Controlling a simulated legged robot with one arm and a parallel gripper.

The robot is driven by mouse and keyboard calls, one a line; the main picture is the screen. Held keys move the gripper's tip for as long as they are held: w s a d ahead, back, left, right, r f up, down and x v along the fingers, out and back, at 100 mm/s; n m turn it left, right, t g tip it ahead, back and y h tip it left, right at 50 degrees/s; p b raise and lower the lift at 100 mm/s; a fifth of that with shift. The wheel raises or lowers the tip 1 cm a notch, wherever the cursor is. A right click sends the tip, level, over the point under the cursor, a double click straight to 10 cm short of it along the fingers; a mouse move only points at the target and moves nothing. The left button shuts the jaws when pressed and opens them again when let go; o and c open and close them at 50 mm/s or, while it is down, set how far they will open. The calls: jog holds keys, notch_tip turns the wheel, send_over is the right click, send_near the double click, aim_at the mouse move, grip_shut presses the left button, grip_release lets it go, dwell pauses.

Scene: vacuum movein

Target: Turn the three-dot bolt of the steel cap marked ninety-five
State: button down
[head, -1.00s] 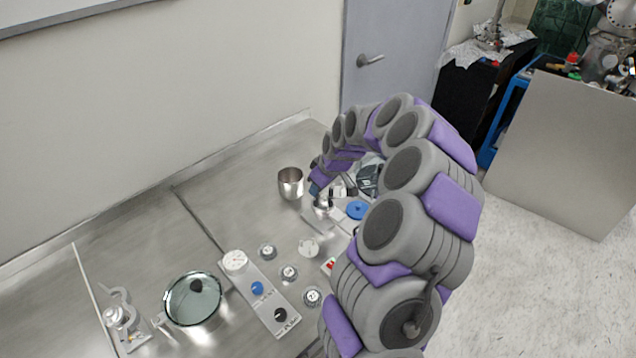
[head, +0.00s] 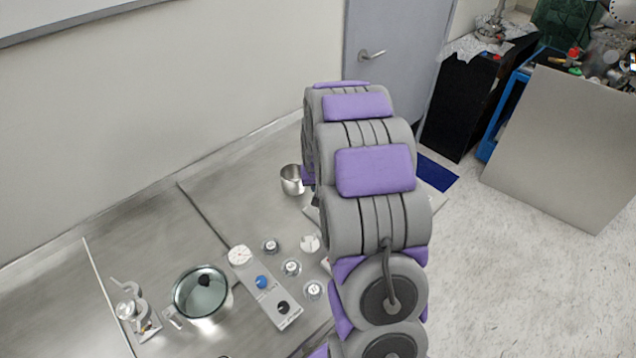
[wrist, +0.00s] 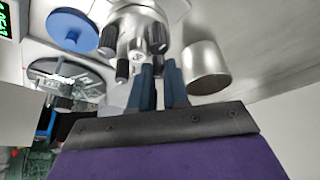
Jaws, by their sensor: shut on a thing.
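In the wrist view a steel cap (wrist: 140,28) with several black-headed bolts around its side is just beyond my fingertips. One black bolt (wrist: 110,39) is on its left and another (wrist: 157,39) on its right. My gripper (wrist: 160,66) has its blue fingers close together at the cap's lower edge, shut on what looks like a bolt there. That bolt is mostly hidden between the fingers. I cannot read the dots or the number ninety-five. In the head view my arm hides the gripper and the cap.
A steel cup (wrist: 206,68) stands close right of my fingers; the head view shows it too (head: 292,180). A blue disc (wrist: 73,30) lies to the left. A knob panel (head: 264,287), a lidded pot (head: 202,292) and small round dials (head: 291,267) stand on the steel bench (head: 150,232).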

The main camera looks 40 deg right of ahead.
jog(key=shift+w+r+m, duration=0.1)
jog(key=shift+m, duration=0.3)
jog(key=c, duration=1.1)
grip_release()
jog(key=p+v, duration=0.3)
jog(key=v, duration=1.4)
jog(key=shift+a, duration=0.2)
